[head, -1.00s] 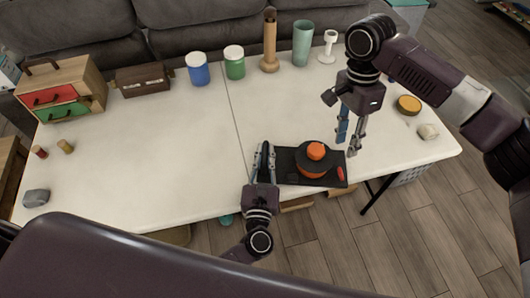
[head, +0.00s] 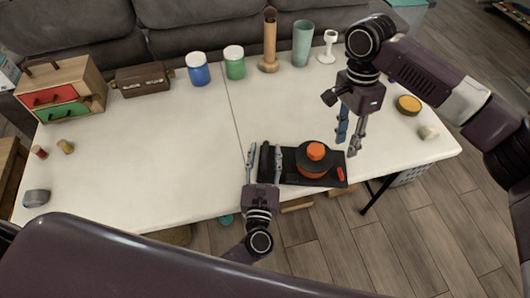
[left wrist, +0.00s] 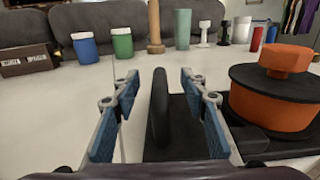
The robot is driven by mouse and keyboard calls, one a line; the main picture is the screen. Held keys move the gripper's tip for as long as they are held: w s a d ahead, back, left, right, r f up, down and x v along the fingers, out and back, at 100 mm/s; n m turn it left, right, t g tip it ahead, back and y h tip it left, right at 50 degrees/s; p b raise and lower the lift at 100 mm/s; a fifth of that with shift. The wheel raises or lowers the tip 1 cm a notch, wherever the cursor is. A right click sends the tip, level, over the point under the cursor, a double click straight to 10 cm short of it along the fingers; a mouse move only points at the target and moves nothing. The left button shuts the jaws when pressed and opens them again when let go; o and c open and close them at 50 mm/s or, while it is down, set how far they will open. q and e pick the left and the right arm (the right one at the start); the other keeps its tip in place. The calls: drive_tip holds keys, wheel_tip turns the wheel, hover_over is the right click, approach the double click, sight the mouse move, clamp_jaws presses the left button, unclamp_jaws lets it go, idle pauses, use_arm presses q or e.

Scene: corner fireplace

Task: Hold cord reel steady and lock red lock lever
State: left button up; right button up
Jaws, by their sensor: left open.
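The cord reel (head: 313,168) is an orange and black drum with an orange knob, on a black base plate (head: 331,183) near the table's front edge. The red lock lever (head: 340,173) is at the base's right end; the left wrist view does not show it. An upright black handle (left wrist: 160,108) stands at the base's left end. My left gripper (head: 265,147) is open, with its fingers either side of the handle and gaps showing between. My right gripper (head: 348,145) hangs above and behind the lever end, its fingers apart and empty.
Blue (head: 198,69) and green (head: 233,62) jars, a wooden vase (head: 269,45) and a teal cup (head: 302,45) line the back. A yellow-topped round tin (head: 409,104) is at right.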

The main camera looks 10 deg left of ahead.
use_arm(q)
drive_tip(key=shift+o, duration=1.1)
drive_tip(key=s, duration=0.4)
drive_tip(key=s+d, duration=0.1)
drive_tip(key=s, duration=0.7)
drive_tip(key=shift+d, duration=0.4)
